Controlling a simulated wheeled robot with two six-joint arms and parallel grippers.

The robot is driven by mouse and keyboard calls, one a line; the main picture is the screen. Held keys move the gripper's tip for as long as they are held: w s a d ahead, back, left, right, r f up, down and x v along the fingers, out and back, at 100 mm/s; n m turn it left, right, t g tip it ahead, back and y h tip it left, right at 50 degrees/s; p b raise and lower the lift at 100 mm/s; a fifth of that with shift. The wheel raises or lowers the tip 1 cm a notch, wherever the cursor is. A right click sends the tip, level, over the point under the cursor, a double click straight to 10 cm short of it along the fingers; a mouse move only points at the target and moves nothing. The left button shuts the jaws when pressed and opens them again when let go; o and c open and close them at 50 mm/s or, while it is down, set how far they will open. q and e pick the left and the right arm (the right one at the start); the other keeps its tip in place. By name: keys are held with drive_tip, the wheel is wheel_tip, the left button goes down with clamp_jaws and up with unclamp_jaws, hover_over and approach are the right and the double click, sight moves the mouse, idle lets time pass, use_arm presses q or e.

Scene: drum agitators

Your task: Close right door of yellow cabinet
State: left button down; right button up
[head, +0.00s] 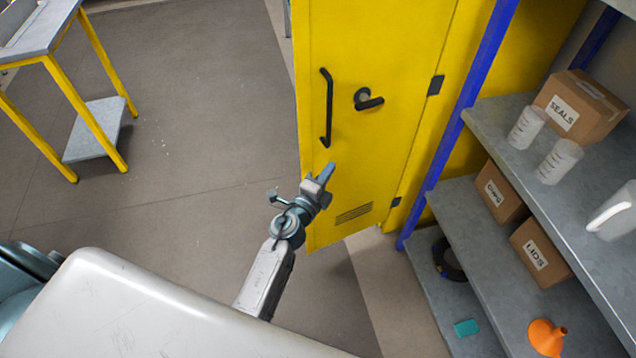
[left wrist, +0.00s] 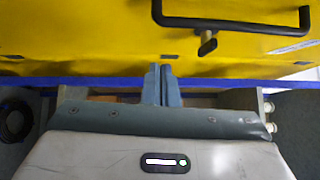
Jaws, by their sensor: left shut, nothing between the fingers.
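The yellow cabinet's door (head: 362,55) stands swung open in the head view, its hinges on the right beside the blue shelf post. It has a long black bar handle (head: 327,108), a black lever (head: 368,100) and a vent near the bottom. My left gripper (head: 326,172) is shut and empty, in front of the door's lower part below the bar handle. In the left wrist view the shut fingers (left wrist: 161,84) point at the yellow door (left wrist: 90,40), with the black handle (left wrist: 235,22) above right. Whether they touch the door I cannot tell. My right gripper is not in view.
A grey shelf unit (head: 497,120) with a blue post (head: 455,125) stands right of the door, holding boxes, clear containers and an orange funnel (head: 546,338). A yellow-legged table (head: 52,65) is at upper left. The floor left of the door is clear.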

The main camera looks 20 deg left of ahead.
use_arm(q)
drive_tip(key=shift+w+a+r, duration=0.1)
drive_tip(key=shift+w+a, duration=0.25)
drive_tip(key=shift+w, duration=0.4)
drive_tip(key=shift+w+a, duration=0.35)
drive_tip(key=shift+w, duration=0.35)
drive_tip(key=shift+w+a+r, duration=0.1)
drive_tip(key=shift+w+a, duration=0.25)
drive_tip(key=shift+w, duration=0.4)
